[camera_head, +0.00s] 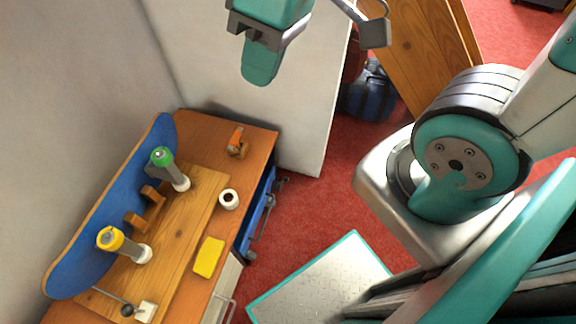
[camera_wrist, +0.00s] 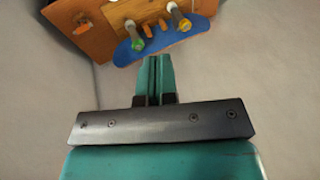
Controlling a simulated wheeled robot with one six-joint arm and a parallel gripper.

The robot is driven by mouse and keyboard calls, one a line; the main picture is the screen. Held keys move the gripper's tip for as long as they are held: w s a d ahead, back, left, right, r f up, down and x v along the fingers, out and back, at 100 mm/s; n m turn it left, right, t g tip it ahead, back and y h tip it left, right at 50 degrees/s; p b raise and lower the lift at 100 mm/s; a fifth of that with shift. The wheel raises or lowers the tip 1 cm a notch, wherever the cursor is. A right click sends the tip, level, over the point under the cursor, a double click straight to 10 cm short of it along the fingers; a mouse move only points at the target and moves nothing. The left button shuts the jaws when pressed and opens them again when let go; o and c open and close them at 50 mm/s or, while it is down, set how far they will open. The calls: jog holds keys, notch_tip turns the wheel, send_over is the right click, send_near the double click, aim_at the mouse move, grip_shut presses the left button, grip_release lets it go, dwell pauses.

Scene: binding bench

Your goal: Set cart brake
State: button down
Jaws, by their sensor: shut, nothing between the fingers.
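My gripper (camera_head: 260,68) hangs in the air at the top middle of the head view, apart from the bench and in front of the pale wall. In the wrist view its teal fingers (camera_wrist: 154,75) are together and hold nothing. No part is clearly a cart brake. A thin lever (camera_head: 108,297) with a dark knob and a white block (camera_head: 146,312) sit at the near end of the wooden bench (camera_head: 255,138), partly at the frame edge; I cannot tell what they are for. I cannot identify a cart for certain.
On the bench are a blue curved board (camera_head: 85,250), a green-capped post (camera_head: 162,157), a yellow-capped post (camera_head: 110,238), a white roll (camera_head: 228,199), a yellow block (camera_head: 209,257) and an orange-and-brown tool (camera_head: 236,142).

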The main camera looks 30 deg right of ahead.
jog(key=w+d+f+m+b, duration=0.1)
jog(key=w+d+f+b, duration=0.45)
jog(key=f, duration=0.65)
jog(key=w+d+f+t+y+b, duration=0.1)
jog(key=w+d+f+b, duration=0.2)
jog(key=w+f+b, duration=0.55)
jog(key=w+d+f+m+b, duration=0.1)
jog(key=w+d+f+b, duration=0.3)
jog(key=f+b, duration=0.75)
jog(key=d+f+m+t+b, duration=0.1)
jog(key=d+f+b, duration=0.5)
jog(key=f, duration=0.9)
jog(key=w+d+f+m+t+b, duration=0.1)
jog(key=d+f+b, duration=0.5)
jog(key=f, duration=0.9)
jog(key=d+f+t+y+b, duration=0.1)
jog(key=d+f+b, duration=0.5)
jog(key=f, duration=0.9)
jog(key=shift+w+d+m+t, duration=0.25)
jog(key=shift+d+m+t, duration=0.15)
jog(key=shift+d, duration=0.15)
jog(key=b, duration=0.8)
send_near(282, 182)
jog(key=shift+w+f, duration=0.55)
jog(key=shift+f, duration=0.35)
jog(key=shift+w+f, duration=0.55)
jog(key=shift+f, duration=0.35)
jog(key=shift+r, duration=0.1)
